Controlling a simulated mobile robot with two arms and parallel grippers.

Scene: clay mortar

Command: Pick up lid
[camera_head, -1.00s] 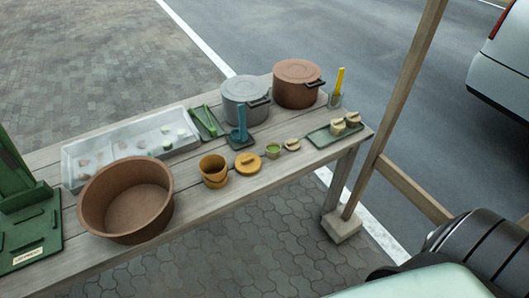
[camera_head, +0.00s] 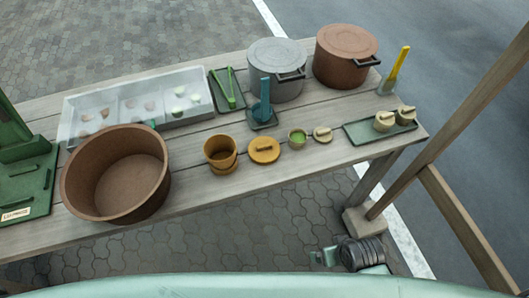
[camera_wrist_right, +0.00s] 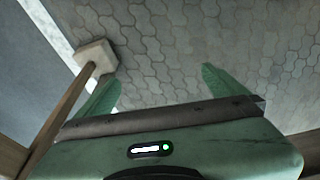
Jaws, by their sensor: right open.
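A round orange lid (camera_head: 264,150) with a small dark handle lies on the wooden table, just right of an orange pot (camera_head: 221,152). A smaller beige lid (camera_head: 322,134) with a handle lies farther right, beside a small bowl with green contents (camera_head: 298,138). My right gripper (camera_head: 322,257) is low in front of the table, well apart from both lids. In the right wrist view my right gripper (camera_wrist_right: 160,88) has its two green fingers spread, with only paving between them. My left gripper is not seen.
A large brown basin (camera_head: 117,175) stands at the left front. Grey (camera_head: 277,68) and brown (camera_head: 346,56) lidded pots stand behind. A green tray (camera_head: 361,133) holds two small lidded jars at right. A wooden post (camera_head: 450,120) rises beyond the table's right end.

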